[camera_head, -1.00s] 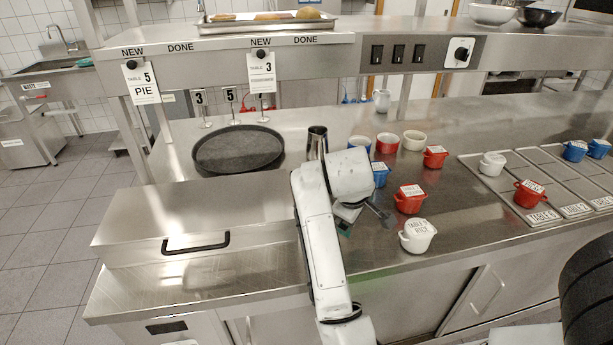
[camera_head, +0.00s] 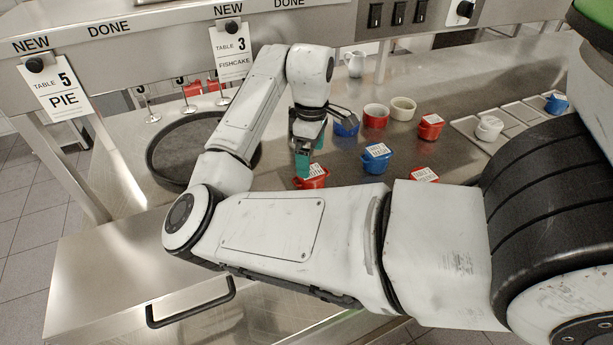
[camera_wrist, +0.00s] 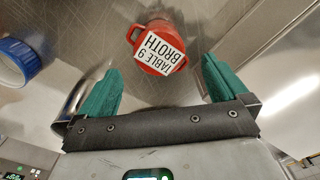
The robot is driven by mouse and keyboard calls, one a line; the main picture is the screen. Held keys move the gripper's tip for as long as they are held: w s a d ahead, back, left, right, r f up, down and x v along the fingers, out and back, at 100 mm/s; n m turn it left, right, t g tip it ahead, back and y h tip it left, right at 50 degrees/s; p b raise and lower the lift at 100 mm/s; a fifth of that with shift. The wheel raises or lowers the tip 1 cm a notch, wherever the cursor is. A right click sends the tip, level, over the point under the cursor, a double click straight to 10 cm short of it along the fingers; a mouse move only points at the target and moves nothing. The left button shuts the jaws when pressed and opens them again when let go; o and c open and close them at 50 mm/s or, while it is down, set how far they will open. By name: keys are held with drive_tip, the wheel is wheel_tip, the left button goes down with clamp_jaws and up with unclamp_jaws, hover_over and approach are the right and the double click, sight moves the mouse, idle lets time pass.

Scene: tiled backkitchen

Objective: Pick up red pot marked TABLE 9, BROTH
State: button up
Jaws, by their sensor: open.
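The red pot marked TABLE 9, BROTH (camera_wrist: 160,48) shows in the wrist view, at the top centre, with its white label facing me. My gripper (camera_wrist: 160,88) is open, its two green fingertips spread, with the pot ahead of the gap and between the lines of the fingers. Nothing is between the fingers. In the head view a red pot (camera_head: 312,181) stands on the counter just below my gripper (camera_head: 304,165), partly hidden by it and by my arm. Its label is too small to read there.
A blue pot (camera_head: 376,158), another red pot (camera_head: 431,127) and open red and white bowls stand to the right on the steel counter. A blue rim (camera_wrist: 18,62) shows left in the wrist view. A round black tray (camera_head: 165,160) lies left. The order shelf (camera_head: 150,30) overhangs behind.

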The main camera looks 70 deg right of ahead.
sight(311, 176)
drive_tip(key=shift+s+f+p, duration=0.1)
drive_tip(key=shift+f+p, duration=0.4)
drive_tip(key=shift+f, duration=3.5)
drive_tip(key=shift+c, duration=0.4)
drive_tip(key=c, duration=1.2)
drive_tip(key=shift+o, duration=0.2)
drive_tip(key=shift+r, duration=0.1)
